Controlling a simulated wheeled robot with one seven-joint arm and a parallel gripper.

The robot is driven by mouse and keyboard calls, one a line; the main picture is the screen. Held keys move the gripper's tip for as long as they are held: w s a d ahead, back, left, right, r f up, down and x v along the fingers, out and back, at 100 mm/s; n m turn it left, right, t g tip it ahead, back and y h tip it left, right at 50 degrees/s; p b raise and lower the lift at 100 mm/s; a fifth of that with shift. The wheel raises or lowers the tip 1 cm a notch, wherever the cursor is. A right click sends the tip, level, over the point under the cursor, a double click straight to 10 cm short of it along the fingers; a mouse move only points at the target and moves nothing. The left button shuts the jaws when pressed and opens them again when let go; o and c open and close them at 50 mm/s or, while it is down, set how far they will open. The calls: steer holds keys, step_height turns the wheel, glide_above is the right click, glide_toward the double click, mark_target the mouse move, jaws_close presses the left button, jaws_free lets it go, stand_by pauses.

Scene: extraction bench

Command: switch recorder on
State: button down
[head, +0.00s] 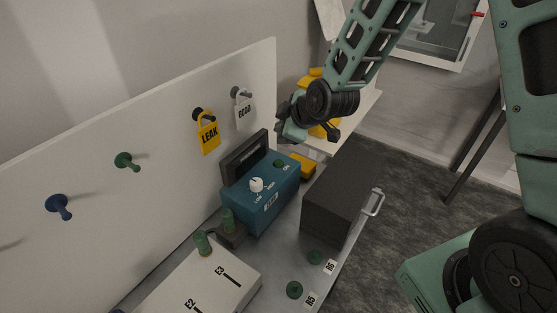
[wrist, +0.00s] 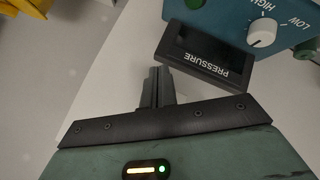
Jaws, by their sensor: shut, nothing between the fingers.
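A blue box (head: 262,207) stands on the bench, with a white knob (head: 256,184) marked LOW and HIGH and a green button (head: 280,163) labelled ON. In the wrist view the white knob (wrist: 262,33) is at upper right, and the green button (wrist: 195,3) is cut by the top edge. A black PRESSURE panel (wrist: 203,58) stands beside the box; it also shows in the head view (head: 244,158). No part is legibly marked recorder. My gripper (wrist: 157,88) is shut and empty, apart from the panel; in the head view it (head: 283,122) hangs above the panel's right end.
A dark box (head: 340,195) stands right of the blue box. Yellow LEAK (head: 208,136) and white GOOD (head: 243,112) tags hang on the white back panel (head: 150,115). Yellow things sit behind my gripper. Green pegs and a pale block (head: 205,285) are in front.

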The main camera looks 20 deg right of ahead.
steer(key=shift+f, duration=0.1)
steer(key=b, duration=0.5)
glide_above(281, 164)
step_height(281, 164, down, 8)
steer(key=shift+r, duration=0.15)
steer(key=shift+f+b, duration=0.45)
steer(key=shift+b, duration=0.15)
steer(key=shift+f, duration=0.1)
stand_by(1.1)
steer(key=shift+f+b, duration=0.3)
steer(key=shift+b, duration=0.2)
steer(key=shift+f+b, duration=0.45)
stand_by(0.5)
steer(key=shift+r, duration=0.15)
steer(key=shift+r+p, duration=0.55)
steer(key=shift+r, duration=0.2)
